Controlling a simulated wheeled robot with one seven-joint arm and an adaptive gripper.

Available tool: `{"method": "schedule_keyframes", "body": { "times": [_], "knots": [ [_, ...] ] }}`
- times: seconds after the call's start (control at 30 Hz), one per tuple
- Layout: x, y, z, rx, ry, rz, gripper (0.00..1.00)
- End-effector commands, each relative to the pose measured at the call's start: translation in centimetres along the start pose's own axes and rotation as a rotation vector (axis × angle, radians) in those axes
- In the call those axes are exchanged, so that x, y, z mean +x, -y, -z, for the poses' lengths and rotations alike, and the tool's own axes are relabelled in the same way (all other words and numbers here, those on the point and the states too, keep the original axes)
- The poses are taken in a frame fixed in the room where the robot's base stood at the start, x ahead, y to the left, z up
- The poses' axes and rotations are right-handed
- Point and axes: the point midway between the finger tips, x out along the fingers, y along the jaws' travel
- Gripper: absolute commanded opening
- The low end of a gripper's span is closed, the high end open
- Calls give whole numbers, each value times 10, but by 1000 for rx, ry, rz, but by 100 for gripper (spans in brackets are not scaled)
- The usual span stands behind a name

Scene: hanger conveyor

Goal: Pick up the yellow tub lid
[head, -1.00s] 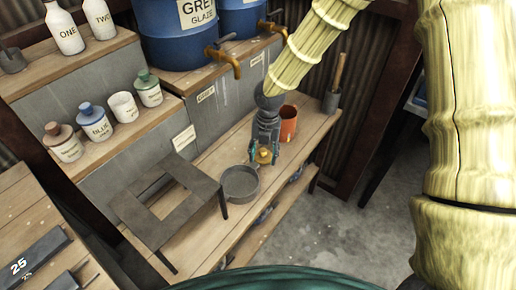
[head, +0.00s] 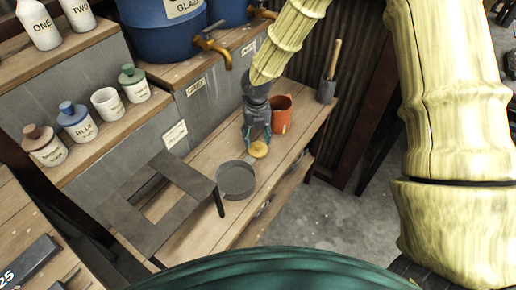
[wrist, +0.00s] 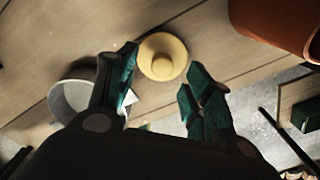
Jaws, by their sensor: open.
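The yellow tub lid (head: 258,149) lies on the wooden bench, a small round disc with a raised knob. In the wrist view the lid (wrist: 162,57) shows just beyond my fingertips, between their lines. My gripper (head: 257,136) is above the bench, pointing down at the lid. In the wrist view my gripper (wrist: 161,75) is open with nothing between its fingers. I cannot tell whether a fingertip touches the lid.
A grey round pan (head: 237,180) stands left of the lid, and an orange pot (head: 281,114) stands to its right. A dark stool-like frame (head: 160,195) is further left. The bench (head: 204,160) is bare behind the pan.

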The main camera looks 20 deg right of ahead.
Motion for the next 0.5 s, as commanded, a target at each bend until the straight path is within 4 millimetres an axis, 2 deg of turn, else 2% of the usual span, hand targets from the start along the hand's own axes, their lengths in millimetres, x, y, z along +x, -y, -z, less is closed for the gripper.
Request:
{"method": "schedule_keyframes", "body": {
  "times": [0.3,0.5],
  "knots": [
    [36,4,1,1,-1,2,51],
    [42,4,0,2,1,0,51]
  ]
}}
